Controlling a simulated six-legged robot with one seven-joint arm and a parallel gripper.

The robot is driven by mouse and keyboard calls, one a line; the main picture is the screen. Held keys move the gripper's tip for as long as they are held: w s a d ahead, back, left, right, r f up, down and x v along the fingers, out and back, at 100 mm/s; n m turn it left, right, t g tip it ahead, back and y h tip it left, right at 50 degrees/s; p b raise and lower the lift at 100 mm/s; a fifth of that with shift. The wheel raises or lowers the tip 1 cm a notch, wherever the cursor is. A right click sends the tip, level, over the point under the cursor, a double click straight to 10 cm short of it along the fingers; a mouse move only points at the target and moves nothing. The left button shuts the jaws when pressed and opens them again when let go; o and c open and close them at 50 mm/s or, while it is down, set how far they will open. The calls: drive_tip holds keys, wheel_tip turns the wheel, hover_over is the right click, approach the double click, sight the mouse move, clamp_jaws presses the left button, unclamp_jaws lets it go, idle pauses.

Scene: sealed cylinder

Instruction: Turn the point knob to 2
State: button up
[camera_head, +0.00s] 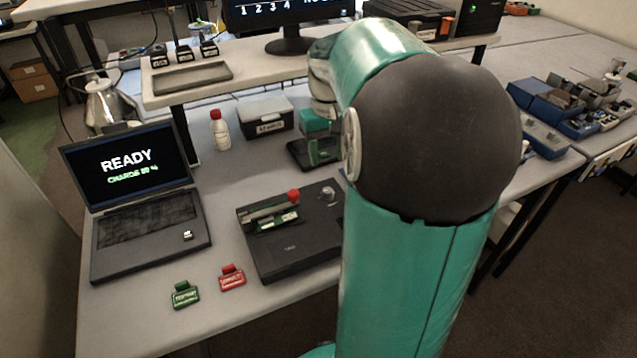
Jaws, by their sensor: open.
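A small silver knob (328,195) stands on the upper right part of a flat black box (290,262) on the table. The knob's pointer direction and any number marks are too small to read. Left of the knob, the box has a green inset with a red-tipped lever (292,196). My large green and dark arm fills the right middle of the view and passes close to the box's right edge. My gripper is not seen; the arm hides the area beyond it.
An open laptop (127,160) reading READY stands left. Green (184,295) and red (232,278) tags lie in front. A red-capped bottle (221,132), a grey case (265,117) and a green device on a black base (314,152) stand behind. Blue bins (555,105) are right.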

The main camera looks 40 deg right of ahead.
sight(328, 190)
drive_tip(key=f, duration=0.9)
drive_tip(key=shift+s+f, duration=0.2)
drive_tip(key=shift+s, duration=0.1)
drive_tip(key=shift+w+f, duration=0.1)
drive_tip(key=shift+f, duration=0.45)
drive_tip(key=c, duration=1)
